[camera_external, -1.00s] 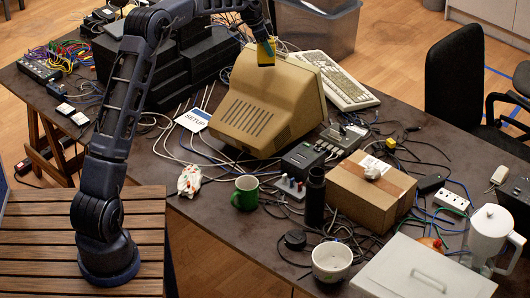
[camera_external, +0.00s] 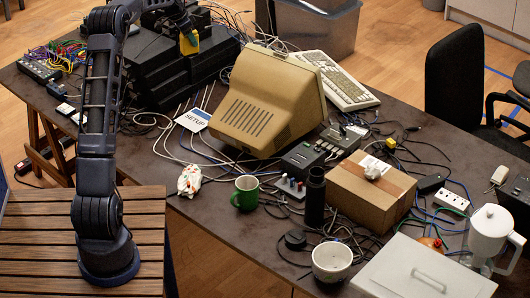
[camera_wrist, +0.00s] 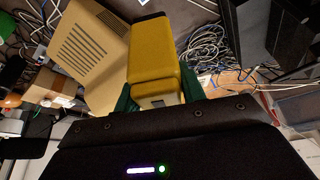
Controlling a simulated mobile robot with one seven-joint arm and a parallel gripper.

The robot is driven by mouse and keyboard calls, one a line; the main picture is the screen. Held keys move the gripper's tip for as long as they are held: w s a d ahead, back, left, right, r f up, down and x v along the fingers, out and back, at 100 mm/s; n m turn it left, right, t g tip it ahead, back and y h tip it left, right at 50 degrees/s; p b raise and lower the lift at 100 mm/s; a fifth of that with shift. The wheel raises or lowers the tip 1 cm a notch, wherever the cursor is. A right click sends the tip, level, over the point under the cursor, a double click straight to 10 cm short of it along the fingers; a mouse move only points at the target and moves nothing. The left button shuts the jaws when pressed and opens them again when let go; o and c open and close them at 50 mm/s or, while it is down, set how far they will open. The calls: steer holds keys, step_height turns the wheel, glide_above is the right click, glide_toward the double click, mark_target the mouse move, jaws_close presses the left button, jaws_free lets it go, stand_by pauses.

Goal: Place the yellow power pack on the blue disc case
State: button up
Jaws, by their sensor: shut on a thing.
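The yellow power pack (camera_wrist: 160,55) is held between the green fingers of my gripper (camera_wrist: 157,92), which is shut on it. In the external view the pack (camera_external: 188,43) is small and hangs in the air, seen against the black equipment stack. A blue and white flat case marked SETUP (camera_external: 193,119) lies on the dark table, left of the beige monitor. The pack is above and apart from this case. In the wrist view a small bit of the case (camera_wrist: 144,2) shows at the top edge, beyond the pack's end.
The beige monitor (camera_external: 262,104) stands right of the case. The black equipment stack (camera_external: 152,75) is to its left and behind. Loose cables run around the case. A green mug (camera_external: 245,192) and a crumpled white thing (camera_external: 189,180) are nearer the front.

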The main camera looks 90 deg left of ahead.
glide_above(196, 118)
step_height(196, 118, down, 29)
steer(key=shift+d+f, duration=0.1)
stand_by(0.6)
steer(key=shift+f, duration=0.15)
steer(key=o, duration=1.2)
steer(key=shift+o, duration=0.2)
steer(key=v, duration=1.2)
